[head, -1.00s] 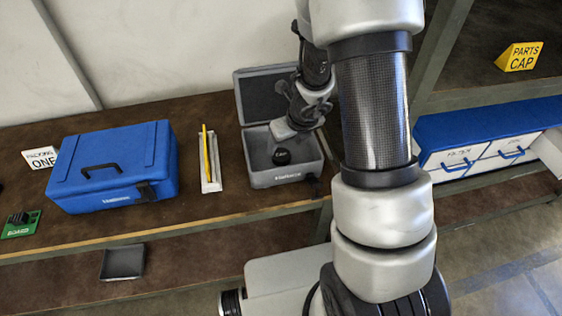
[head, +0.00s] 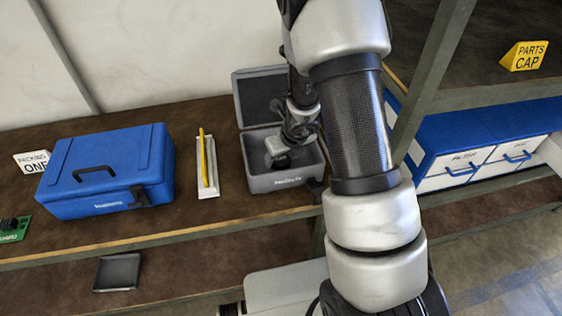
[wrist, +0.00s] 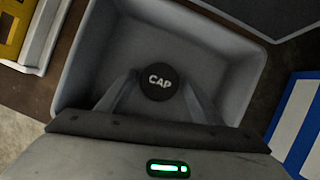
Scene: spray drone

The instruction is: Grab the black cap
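The fingertips are close to the cap's sides, and I cannot see a firm contact. The cap's underside is hidden.
The case's lid (head: 262,93) stands open at the back. A tray with a yellow pencil (head: 209,160) and a blue toolbox (head: 105,172) are to the left. A shelf post (head: 437,80) and blue drawer unit (head: 480,150) are to the right.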

